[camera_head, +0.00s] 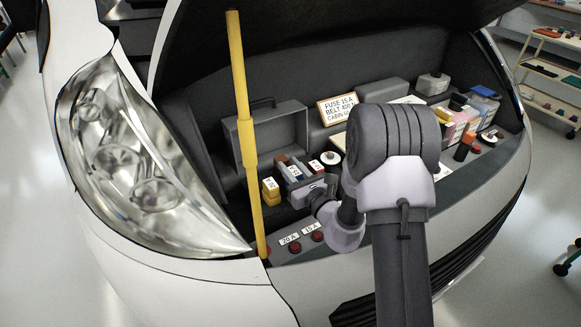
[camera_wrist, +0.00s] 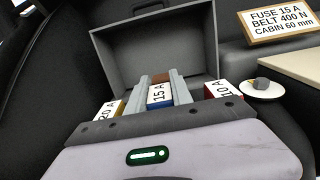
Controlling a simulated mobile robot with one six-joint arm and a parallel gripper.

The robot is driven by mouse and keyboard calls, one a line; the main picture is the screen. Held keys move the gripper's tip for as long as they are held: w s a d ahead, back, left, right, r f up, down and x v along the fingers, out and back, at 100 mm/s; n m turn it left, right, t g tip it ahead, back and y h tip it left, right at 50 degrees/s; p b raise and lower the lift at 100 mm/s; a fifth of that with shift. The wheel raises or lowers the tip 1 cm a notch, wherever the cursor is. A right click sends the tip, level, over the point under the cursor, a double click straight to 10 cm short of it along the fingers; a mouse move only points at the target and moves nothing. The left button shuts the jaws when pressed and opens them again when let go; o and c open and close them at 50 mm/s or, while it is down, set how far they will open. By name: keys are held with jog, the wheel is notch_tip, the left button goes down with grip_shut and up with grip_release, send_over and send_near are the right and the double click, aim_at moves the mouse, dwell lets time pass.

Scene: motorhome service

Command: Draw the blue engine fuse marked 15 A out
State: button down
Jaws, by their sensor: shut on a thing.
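The blue fuse (camera_wrist: 158,96) with a white 15 A label sits between the two grey fingers of my gripper (camera_wrist: 160,82) in the wrist view. The fingers are shut on it, one on each side. A yellow fuse (camera_wrist: 108,109) marked 20 A is to its left and a red fuse (camera_wrist: 222,90) marked 10 A to its right. A brown piece (camera_wrist: 160,77) shows just behind. In the head view my gripper (camera_head: 292,172) is at the fuse row, between the yellow fuse (camera_head: 270,190) and the red one (camera_head: 316,167). Whether the blue fuse is still seated is hidden.
The open dark lid (camera_head: 270,133) stands behind the fuses. A sign (camera_head: 338,109) reads fuse 15 A, belt 400 N, cabin 60 mm. A yellow prop rod (camera_head: 242,120) stands left of the fuses. A white round dish (camera_wrist: 262,90) lies right of them.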

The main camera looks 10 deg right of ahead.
notch_tip(320, 180, up, 4)
jog(key=p, duration=0.3)
jog(key=shift+r+p, duration=0.25)
jog(key=shift+p, duration=0.05)
jog(key=shift+f, duration=0.15)
